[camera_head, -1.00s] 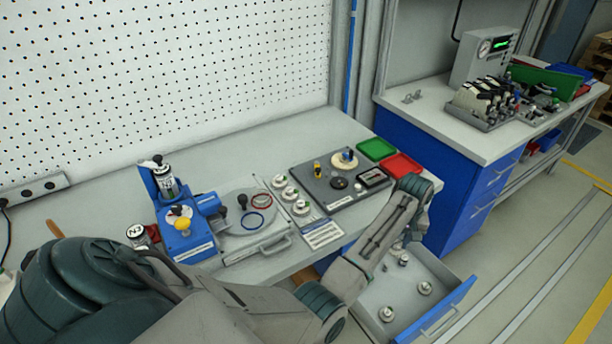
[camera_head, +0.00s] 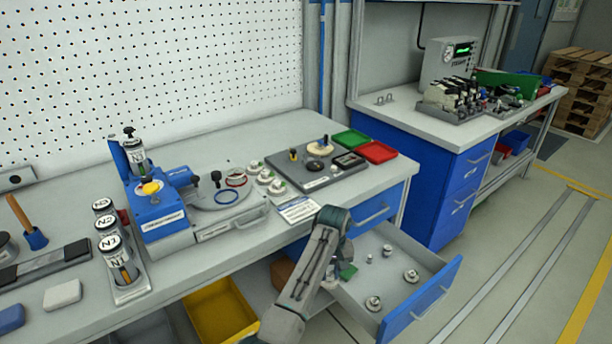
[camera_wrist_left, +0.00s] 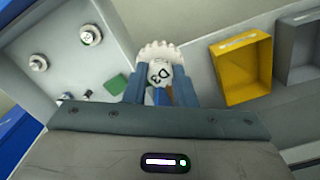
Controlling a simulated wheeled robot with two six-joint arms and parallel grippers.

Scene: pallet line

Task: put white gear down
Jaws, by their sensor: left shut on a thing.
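In the left wrist view, the white gear (camera_wrist_left: 158,52), toothed with a pale hub bearing dark characters, is between the blue fingers of my left gripper (camera_wrist_left: 160,88). The gripper is shut on it and holds it up. In the head view, my left arm reaches up beside the open drawer (camera_head: 400,322); its fingers and the held gear are not clearly visible there. A cream toothed disc (camera_head: 320,148) is on the grey fixture plate (camera_head: 308,178) on the bench. My right gripper is not in view.
The drawer holds several small metal parts and a green piece (camera_head: 348,271). A yellow bin (camera_head: 220,308) is below the bench (camera_head: 210,262). A blue press (camera_head: 158,205), labelled canisters, green tray (camera_head: 351,140) and red tray (camera_head: 378,152) occupy the bench. Its front right has bare strips.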

